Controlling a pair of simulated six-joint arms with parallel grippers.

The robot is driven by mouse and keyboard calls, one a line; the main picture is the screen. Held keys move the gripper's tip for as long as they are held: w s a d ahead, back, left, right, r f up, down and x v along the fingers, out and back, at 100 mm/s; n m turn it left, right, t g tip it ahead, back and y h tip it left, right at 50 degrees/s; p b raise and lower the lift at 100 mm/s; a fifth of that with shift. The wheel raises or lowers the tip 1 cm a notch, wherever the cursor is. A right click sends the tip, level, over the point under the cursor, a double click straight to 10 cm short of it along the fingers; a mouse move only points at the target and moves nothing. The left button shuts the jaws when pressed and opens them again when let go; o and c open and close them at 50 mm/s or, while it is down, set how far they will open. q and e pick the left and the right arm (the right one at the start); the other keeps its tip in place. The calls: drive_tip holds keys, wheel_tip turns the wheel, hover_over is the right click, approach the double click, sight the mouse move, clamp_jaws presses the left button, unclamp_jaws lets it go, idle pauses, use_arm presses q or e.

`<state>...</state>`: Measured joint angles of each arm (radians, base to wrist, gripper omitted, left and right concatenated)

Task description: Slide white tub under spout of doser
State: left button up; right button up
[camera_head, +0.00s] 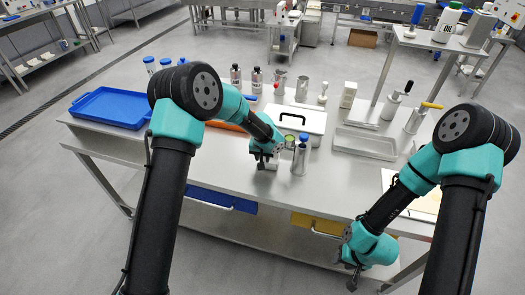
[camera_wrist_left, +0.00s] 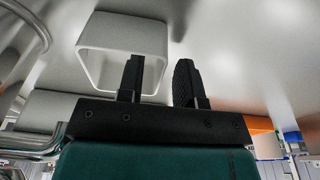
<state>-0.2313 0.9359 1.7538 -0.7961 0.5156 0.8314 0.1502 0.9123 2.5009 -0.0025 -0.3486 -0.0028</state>
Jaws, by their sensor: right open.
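A white, square, open-topped tub (camera_wrist_left: 122,32) is close ahead of my left gripper in the left wrist view. The left gripper (camera_wrist_left: 158,64) has its fingers apart: one overlaps the tub's opening, the other is beyond its right wall. I cannot tell whether either touches it. In the head view, my left gripper (camera_head: 264,163) is low over the table and largely hides the tub. A steel cylinder with a blue top (camera_head: 301,155) stands just right of it; I cannot tell if it is the doser. My right gripper (camera_head: 353,281) is open and empty beyond the table's front edge.
A white box with a black handle (camera_head: 301,119) stands behind the left gripper. A blue tray (camera_head: 110,107) lies at left, a steel tray (camera_head: 364,143) at right. Steel vessels with handles (camera_head: 396,102) stand at the back right. The table front is mostly clear.

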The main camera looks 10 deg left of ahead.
use_arm(q)
drive_tip(key=shift+w+f, duration=0.1)
drive_tip(key=shift+f, duration=0.45)
clamp_jaws()
